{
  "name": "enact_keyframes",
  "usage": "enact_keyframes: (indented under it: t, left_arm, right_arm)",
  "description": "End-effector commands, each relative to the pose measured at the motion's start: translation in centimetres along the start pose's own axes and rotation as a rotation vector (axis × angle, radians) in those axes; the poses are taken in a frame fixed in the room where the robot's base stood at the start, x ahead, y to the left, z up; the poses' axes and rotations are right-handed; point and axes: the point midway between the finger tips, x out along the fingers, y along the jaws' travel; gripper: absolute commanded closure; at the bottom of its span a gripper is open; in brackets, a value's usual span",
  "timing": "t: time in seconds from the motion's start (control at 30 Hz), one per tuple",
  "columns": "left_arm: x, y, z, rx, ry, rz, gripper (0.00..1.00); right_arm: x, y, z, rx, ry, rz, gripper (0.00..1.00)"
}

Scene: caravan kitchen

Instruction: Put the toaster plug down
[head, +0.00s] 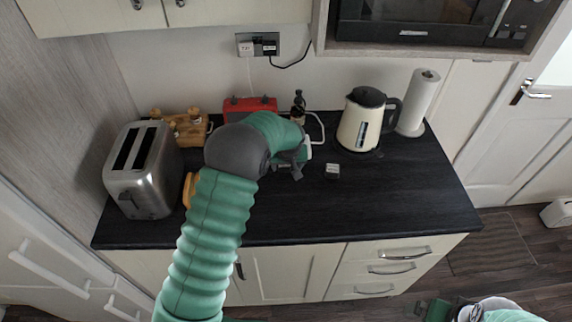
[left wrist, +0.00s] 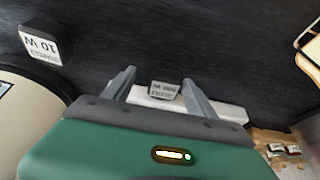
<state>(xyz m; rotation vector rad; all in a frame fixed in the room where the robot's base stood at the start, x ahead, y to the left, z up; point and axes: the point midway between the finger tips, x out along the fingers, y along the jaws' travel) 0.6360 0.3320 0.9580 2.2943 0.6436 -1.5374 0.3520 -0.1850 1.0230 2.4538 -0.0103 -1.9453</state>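The steel toaster (head: 145,170) stands at the left end of the dark counter. My left gripper (head: 297,168) is low over the middle of the counter. In the left wrist view, its two fingers (left wrist: 158,86) are apart, with a small dark plug with a pale label (left wrist: 165,89) between them. A gap shows beside the plug, so it does not look clamped; whether it rests on the counter is hard to tell. A second labelled plug (left wrist: 40,42) lies on the counter near the kettle, also in the head view (head: 332,170). My right gripper (head: 437,311) is partly visible at the bottom right.
The cream kettle (head: 362,125) and a paper towel roll (head: 418,102) stand at the back right. A red item (head: 248,106), a dark bottle (head: 298,103) and a wooden rack (head: 187,128) stand behind my arm. A wall socket (head: 258,45) holds plugs. The counter's right front is clear.

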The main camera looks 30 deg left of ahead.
Motion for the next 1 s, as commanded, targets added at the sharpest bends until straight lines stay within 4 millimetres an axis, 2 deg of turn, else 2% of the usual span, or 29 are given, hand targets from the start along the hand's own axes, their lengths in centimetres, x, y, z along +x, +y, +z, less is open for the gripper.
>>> enact_keyframes:
  t: [0.23, 0.37, 0.7, 0.87, 0.93, 0.97, 1.0]
  left_arm:
    - [0.1, -0.4, -0.2, -0.003, -0.002, 0.004, 0.34]
    - [-1.1, -0.6, -0.4, -0.003, 0.0, 0.007, 0.34]
    - [-9.5, -0.3, -0.2, -0.001, 0.002, 0.006, 0.34]
    - [-11.7, -0.1, 0.0, 0.002, 0.0, 0.004, 0.34]
    - [-12.2, -0.1, 1.2, 0.027, -0.014, 0.014, 0.34]
    - [-12.5, -0.2, 2.3, 0.051, -0.024, 0.022, 0.34]
    - [-12.8, -0.3, 4.3, 0.092, -0.04, 0.039, 0.34]
  right_arm:
    - [0.0, 0.1, 0.0, 0.002, 0.0, 0.0, 0.0]
    - [0.2, 0.1, 0.1, 0.001, 0.0, 0.0, 0.0]
    - [1.0, 0.0, 0.2, 0.001, 0.0, 0.0, 0.0]
    - [1.1, 0.0, 0.3, 0.001, 0.0, 0.0, 0.0]
    - [1.1, 0.0, 0.3, 0.001, 0.0, 0.0, 0.0]
    - [1.1, 0.1, 0.3, 0.001, 0.0, 0.0, 0.0]
    - [1.1, 0.1, 0.3, 0.001, 0.0, 0.0, 0.0]
